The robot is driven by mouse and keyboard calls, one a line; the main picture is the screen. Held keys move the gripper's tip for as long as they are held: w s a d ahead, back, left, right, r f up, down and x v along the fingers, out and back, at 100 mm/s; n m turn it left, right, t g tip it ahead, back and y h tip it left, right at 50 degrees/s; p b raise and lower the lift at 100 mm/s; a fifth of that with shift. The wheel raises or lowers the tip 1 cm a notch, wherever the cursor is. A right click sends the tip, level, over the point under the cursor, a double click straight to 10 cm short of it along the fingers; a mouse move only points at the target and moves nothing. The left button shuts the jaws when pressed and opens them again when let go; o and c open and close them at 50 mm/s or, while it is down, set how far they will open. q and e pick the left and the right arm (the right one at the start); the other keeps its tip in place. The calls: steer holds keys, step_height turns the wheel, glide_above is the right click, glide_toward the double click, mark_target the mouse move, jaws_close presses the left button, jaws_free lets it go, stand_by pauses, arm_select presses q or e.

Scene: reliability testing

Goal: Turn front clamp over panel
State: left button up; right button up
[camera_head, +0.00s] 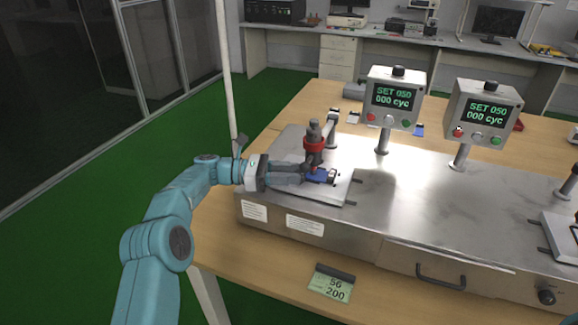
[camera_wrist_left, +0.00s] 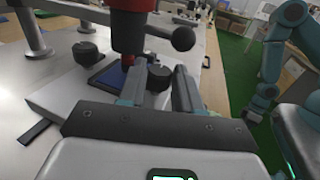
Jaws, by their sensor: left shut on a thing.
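A small blue panel (camera_head: 318,176) lies on the light plate of the left test station. It also shows in the wrist view (camera_wrist_left: 108,76) as a dark blue square under the press. My left gripper (camera_head: 304,172) reaches in low from the left, beside the panel. In the wrist view its two fingers (camera_wrist_left: 159,76) stand on either side of a black clamp knob (camera_wrist_left: 158,99) at the panel's near edge and are shut on it. Another black clamp knob (camera_wrist_left: 86,50) stands at the panel's other side.
A press with a red collar (camera_head: 314,144) stands directly above the panel, close to my fingers. Its ball-ended lever (camera_wrist_left: 183,38) sticks out near them. Two display boxes (camera_head: 394,97) stand on posts behind. The steel top (camera_head: 425,200) to the right is mostly clear.

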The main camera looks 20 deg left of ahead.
stand_by(0.3)
arm_select(q)
steer(key=o, duration=1)
steer(key=shift+f, duration=0.1)
steer(key=shift+o, duration=0.2)
